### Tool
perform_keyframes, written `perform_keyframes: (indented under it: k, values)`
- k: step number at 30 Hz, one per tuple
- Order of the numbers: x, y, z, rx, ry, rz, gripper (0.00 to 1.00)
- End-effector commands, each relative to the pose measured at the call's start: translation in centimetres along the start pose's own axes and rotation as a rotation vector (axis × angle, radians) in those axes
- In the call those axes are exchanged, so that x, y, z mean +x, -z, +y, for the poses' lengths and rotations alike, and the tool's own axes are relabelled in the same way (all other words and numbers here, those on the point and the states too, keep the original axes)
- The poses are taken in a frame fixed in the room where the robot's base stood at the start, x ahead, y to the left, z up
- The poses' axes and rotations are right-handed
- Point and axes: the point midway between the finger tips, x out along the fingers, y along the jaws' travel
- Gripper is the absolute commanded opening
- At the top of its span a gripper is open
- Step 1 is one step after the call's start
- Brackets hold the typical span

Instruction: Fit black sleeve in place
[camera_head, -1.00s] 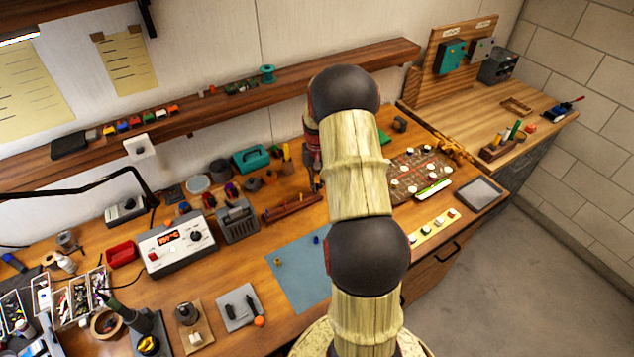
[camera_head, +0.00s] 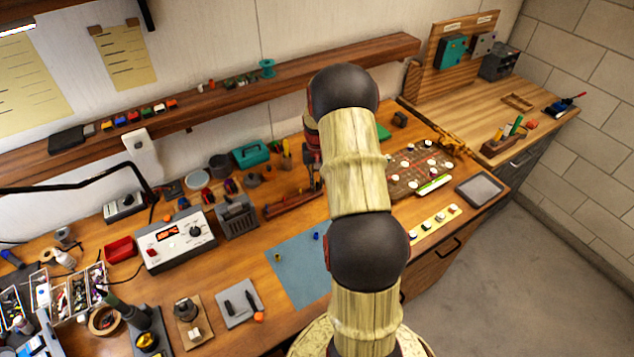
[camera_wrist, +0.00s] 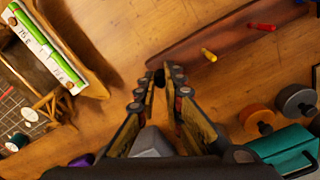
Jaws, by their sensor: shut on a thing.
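In the wrist view my gripper (camera_wrist: 160,88) is shut on a small black piece at its fingertips, which looks like the black sleeve (camera_wrist: 159,77). Only a little of it shows between the fingers. A long dark-brown strip (camera_wrist: 232,32) lies just beyond the fingertips on the wooden bench. A yellow peg (camera_wrist: 208,55) and a red peg (camera_wrist: 262,27) are at the strip. I cannot tell how high the sleeve is above the bench. In the head view my arm hides most of the gripper, and the sleeve cannot be made out.
A teal box (camera_wrist: 285,150), an orange disc (camera_wrist: 257,120) and a grey disc (camera_wrist: 297,102) are at the wrist view's right. A board with a green-edged strip (camera_wrist: 45,45) is at its left. A blue mat (camera_head: 297,270) lies on the bench's front part.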

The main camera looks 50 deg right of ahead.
Motion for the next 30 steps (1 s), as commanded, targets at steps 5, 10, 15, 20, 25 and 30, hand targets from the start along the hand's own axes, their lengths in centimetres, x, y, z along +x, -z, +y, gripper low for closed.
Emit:
perform_keyframes:
  k: [5, 10, 15, 20, 25, 30]
  values:
    - [-0.03, 0.01, 0.0, 0.0, 0.0, 0.0, 0.17]
    - [-0.03, 0.0, 0.0, 0.0, 0.0, 0.0, 0.27]
    - [-0.03, 0.0, 0.0, 0.0, 0.0, 0.0, 0.3]
    - [-0.03, 0.0, 0.0, 0.0, 0.0, 0.0, 0.33]
    - [-0.03, 0.0, 0.0, 0.0, 0.0, 0.0, 0.43]
    - [-0.03, 0.0, 0.0, 0.0, 0.0, 0.0, 0.46]
